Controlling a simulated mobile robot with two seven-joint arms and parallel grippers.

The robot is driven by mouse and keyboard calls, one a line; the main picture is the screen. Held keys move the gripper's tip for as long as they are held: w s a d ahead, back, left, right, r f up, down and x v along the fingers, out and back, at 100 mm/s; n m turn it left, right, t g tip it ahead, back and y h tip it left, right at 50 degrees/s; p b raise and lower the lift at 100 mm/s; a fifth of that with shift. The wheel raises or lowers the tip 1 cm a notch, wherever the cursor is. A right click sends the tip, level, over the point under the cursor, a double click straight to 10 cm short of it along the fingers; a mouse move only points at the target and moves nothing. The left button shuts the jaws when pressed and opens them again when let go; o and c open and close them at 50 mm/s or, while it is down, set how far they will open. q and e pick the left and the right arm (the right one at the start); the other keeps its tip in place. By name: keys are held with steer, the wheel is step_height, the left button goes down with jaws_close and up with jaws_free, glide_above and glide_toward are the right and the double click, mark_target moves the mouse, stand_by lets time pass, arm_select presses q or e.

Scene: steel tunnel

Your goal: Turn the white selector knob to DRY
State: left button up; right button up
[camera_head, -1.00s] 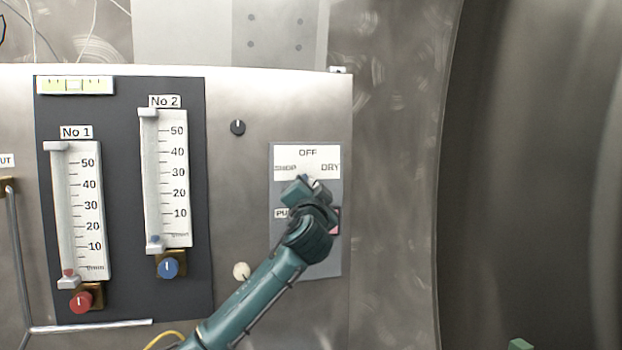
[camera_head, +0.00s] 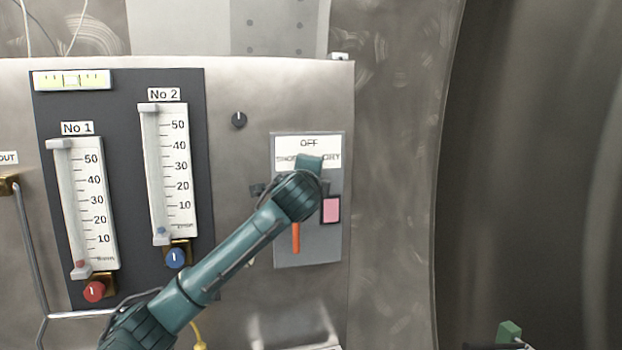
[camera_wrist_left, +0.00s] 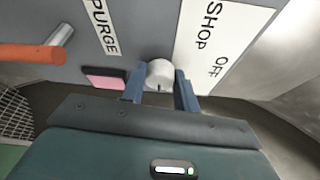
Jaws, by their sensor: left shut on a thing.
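The white selector knob (camera_wrist_left: 160,74) shows in the left wrist view between the two fingers of my left gripper (camera_wrist_left: 160,92), which is shut on it. A small dark mark shows on the knob's near edge; which label it faces I cannot tell. In the head view my left gripper (camera_head: 309,164) is in front of the knob and hides it. In the wrist view the plate (camera_wrist_left: 217,40) shows SHOP and OFF. My right gripper is not in view.
A pink button (camera_head: 331,209) and an orange lever (camera_head: 296,238) are on the same grey panel, close to my left arm. A PURGE label (camera_wrist_left: 101,27) shows in the wrist view. Flow gauges No 1 (camera_head: 89,205) and No 2 (camera_head: 168,170) stand left of it.

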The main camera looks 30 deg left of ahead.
arm_select(q)
steer(key=m+g, duration=0.1)
steer(key=m, duration=0.1)
steer(key=m+g, duration=0.1)
steer(key=m, duration=0.1)
steer(key=shift+r+m+g, duration=0.1)
steer(key=shift+m+g, duration=0.2)
steer(key=shift+m, duration=0.1)
stand_by(0.4)
steer(key=o, duration=1)
steer(key=shift+d, duration=0.1)
steer(key=shift+c, duration=0.2)
steer(key=b+v, duration=0.2)
steer(key=v, duration=1.1)
steer(key=shift+b, duration=0.4)
steer(key=shift+d, duration=0.15)
